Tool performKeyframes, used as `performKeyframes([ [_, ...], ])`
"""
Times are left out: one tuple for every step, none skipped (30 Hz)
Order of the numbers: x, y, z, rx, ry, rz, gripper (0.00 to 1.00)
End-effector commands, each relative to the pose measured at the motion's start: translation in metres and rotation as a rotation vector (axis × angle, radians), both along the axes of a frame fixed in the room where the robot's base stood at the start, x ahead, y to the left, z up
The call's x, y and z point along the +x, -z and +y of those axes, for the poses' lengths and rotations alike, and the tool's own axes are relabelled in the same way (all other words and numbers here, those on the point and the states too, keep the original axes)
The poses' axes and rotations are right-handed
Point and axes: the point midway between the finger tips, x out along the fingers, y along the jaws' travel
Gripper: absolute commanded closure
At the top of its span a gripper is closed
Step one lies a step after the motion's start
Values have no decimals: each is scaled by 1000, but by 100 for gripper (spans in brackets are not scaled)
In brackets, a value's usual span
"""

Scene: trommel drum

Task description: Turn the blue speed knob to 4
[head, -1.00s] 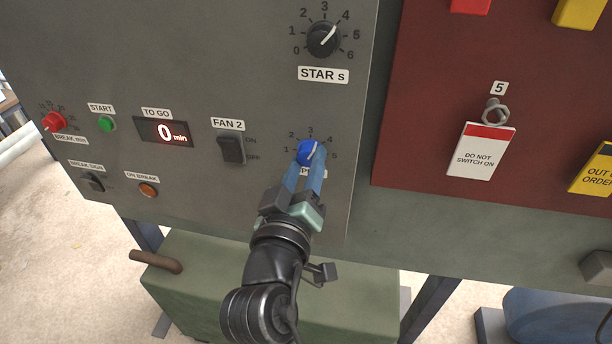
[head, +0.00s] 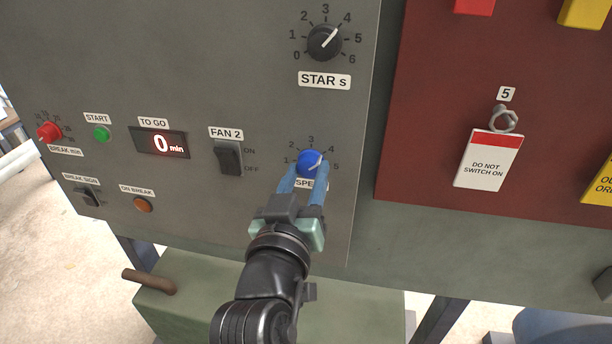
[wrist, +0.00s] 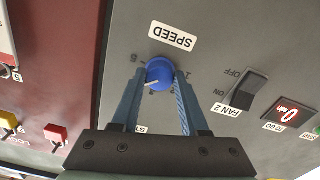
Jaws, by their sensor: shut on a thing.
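The blue speed knob (head: 311,163) sits low on the grey panel, above its partly covered SPEED label (head: 305,184). In the head view its white pointer line aims up and right, toward the 4 mark as near as I can tell. My gripper (head: 306,168) is shut on the knob, one blue finger on each side. The wrist view shows the knob (wrist: 160,74) upside down between the fingertips, its pointer aiming left and slightly down. There the 5 shows, while some other numbers are hidden by the fingers.
The black STAR s knob (head: 324,42) is above. The FAN 2 switch (head: 229,158) is to the left, with the TO GO display (head: 160,143) beyond. A red panel (head: 430,120) with a DO NOT SWITCH ON tag (head: 488,160) is to the right. A green box (head: 350,315) stands below.

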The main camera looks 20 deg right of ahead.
Motion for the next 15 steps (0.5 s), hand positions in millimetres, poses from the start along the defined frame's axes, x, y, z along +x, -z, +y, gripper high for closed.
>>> performKeyframes([
  [0, 1, 0, 1, 1, 4, 100],
  [0, 1, 0, 1, 1, 4, 100],
  [0, 1, 0, 1, 1, 4, 100],
  [0, 1, 0, 1, 1, 4, 100],
  [0, 1, 0, 1, 1, 4, 100],
  [0, 1, 0, 1, 1, 4, 51],
  [0, 1, 0, 1, 1, 4, 45],
  [0, 1, 0, 1, 1, 4, 40],
  [0, 1, 0, 0, 1, 4, 33],
  [0, 1, 0, 0, 1, 4, 27],
  [0, 1, 0, 0, 1, 4, 26],
  [0, 1, 0, -1, 0, 3, 26],
  [0, 1, 0, -1, 0, 3, 26],
  [0, 1, 0, -1, 0, 3, 26],
  [0, 1, 0, -1, 0, 3, 26],
])
